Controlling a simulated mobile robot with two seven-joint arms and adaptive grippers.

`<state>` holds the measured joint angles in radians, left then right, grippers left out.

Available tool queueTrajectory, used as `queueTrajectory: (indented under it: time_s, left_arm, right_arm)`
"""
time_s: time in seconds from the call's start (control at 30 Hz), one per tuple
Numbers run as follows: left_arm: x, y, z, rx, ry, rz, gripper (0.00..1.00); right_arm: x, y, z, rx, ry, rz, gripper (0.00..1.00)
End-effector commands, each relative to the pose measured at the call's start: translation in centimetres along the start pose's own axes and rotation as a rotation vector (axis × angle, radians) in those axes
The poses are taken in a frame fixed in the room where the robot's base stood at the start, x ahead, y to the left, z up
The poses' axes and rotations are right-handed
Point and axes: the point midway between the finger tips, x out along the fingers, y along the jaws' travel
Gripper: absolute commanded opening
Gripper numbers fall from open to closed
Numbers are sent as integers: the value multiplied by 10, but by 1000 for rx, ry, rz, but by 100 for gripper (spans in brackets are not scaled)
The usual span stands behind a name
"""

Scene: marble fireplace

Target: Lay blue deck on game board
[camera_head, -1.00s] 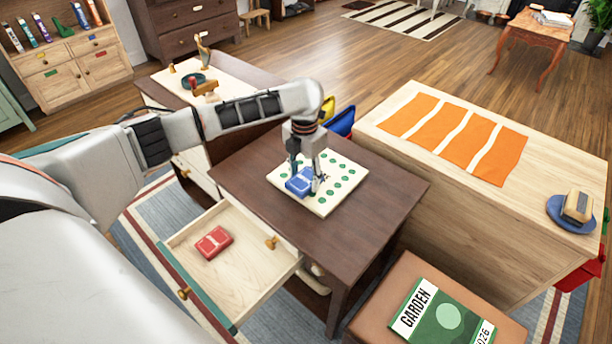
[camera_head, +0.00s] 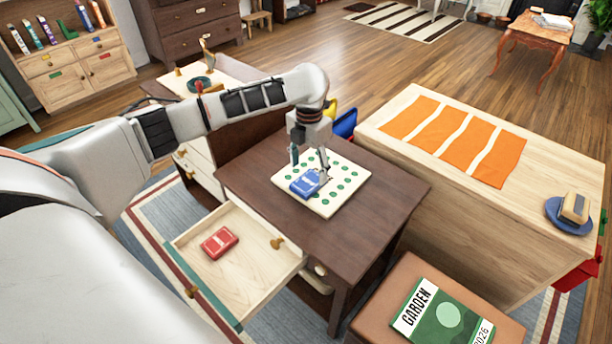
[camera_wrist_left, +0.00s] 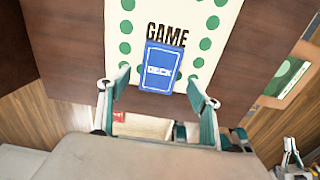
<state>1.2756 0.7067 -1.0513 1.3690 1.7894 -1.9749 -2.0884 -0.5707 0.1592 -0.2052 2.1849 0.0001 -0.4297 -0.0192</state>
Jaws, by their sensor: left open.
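The blue deck (camera_head: 305,183) lies flat on the cream game board (camera_head: 334,202), toward its left front side in the head view. The board has green dots and lies on the dark brown table. In the left wrist view the blue deck (camera_wrist_left: 161,68) sits just below the word GAME on the board (camera_wrist_left: 182,12). My left gripper (camera_head: 309,167) is open just above the deck. In the left wrist view its fingers (camera_wrist_left: 156,92) are spread on either side of the deck, apart from it.
A red deck (camera_head: 219,242) lies in the open drawer (camera_head: 255,283) at the table's front left. A wooden counter with an orange striped cloth (camera_head: 455,138) stands to the right. A stool with a green GARDEN book (camera_head: 445,312) is at the front right. The table's right part is clear.

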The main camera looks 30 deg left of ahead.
Motion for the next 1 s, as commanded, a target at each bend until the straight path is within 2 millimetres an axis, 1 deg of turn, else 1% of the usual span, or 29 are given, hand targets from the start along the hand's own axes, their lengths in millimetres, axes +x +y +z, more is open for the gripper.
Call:
queueTrajectory:
  time_s: [0.03,0.1,0.2,0.33,0.5,0.7,1.0]
  left_arm:
    - [-23,1,3,1,-13,3,63]
    - [-37,0,2,0,-13,2,63]
    - [-55,0,2,-1,-11,1,63]
    - [-71,0,1,1,-8,1,63]
    - [-79,0,1,0,-3,1,63]
    - [-78,0,0,0,1,0,63]
    - [-78,0,0,0,0,0,63]
  right_arm:
    - [-3,3,-6,-2,5,6,0]
    - [-5,4,-2,-2,-5,9,0]
    - [-6,6,3,-1,-17,14,0]
    - [-7,6,6,4,-28,17,0]
    - [-9,2,14,12,-44,15,0]
    - [-10,0,20,13,-54,11,0]
    - [-9,3,17,6,-47,12,0]
